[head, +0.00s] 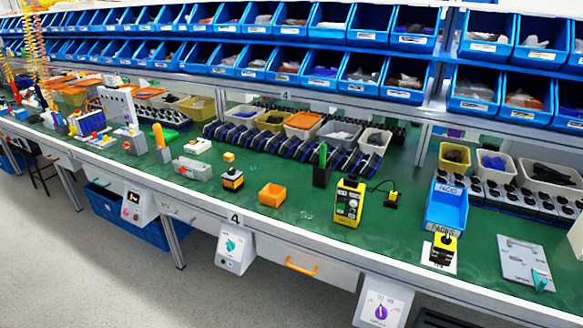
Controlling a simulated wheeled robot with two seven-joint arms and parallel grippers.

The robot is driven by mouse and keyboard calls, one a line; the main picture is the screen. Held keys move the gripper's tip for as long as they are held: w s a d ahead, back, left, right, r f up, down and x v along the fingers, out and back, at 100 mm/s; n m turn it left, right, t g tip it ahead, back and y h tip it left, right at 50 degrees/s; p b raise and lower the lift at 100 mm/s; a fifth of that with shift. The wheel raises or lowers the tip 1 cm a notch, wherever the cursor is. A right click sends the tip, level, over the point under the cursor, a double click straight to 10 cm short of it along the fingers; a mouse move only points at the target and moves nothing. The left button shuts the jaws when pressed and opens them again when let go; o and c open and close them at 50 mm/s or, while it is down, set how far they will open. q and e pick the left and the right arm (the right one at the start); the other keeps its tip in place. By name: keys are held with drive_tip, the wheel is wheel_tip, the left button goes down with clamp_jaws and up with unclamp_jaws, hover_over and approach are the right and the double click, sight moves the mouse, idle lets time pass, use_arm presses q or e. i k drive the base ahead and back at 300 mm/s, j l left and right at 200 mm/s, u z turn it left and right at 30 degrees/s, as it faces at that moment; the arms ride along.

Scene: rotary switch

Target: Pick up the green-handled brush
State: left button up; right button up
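An upright object with a green top (323,154) and a dark lower part (321,176) stands on the green workbench (225,200), near the middle of the head view. It looks like the green-handled brush; whether the dark part is its bristles or a holder is too small to tell. It stands behind and left of a yellow and black device (349,202). Neither of my grippers shows in the head view, and nothing is seen touching the green-topped object.
A blue bin (446,207) and a grey plate with a teal part (525,262) are at right. Blue bins fill the shelves behind. Boxes with knobs hang from the front edge.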

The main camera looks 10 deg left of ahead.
sight(323, 147)
drive_tip(key=i+j, duration=0.4)
drive_tip(key=i+j+u, duration=0.15)
drive_tip(key=i+j, duration=0.2)
drive_tip(key=i, duration=0.15)
drive_tip(key=i+j, duration=0.35)
drive_tip(key=i, duration=0.15)
drive_tip(key=i+j+u, duration=0.15)
drive_tip(key=i+j, duration=0.2)
drive_tip(key=i, duration=0.1)
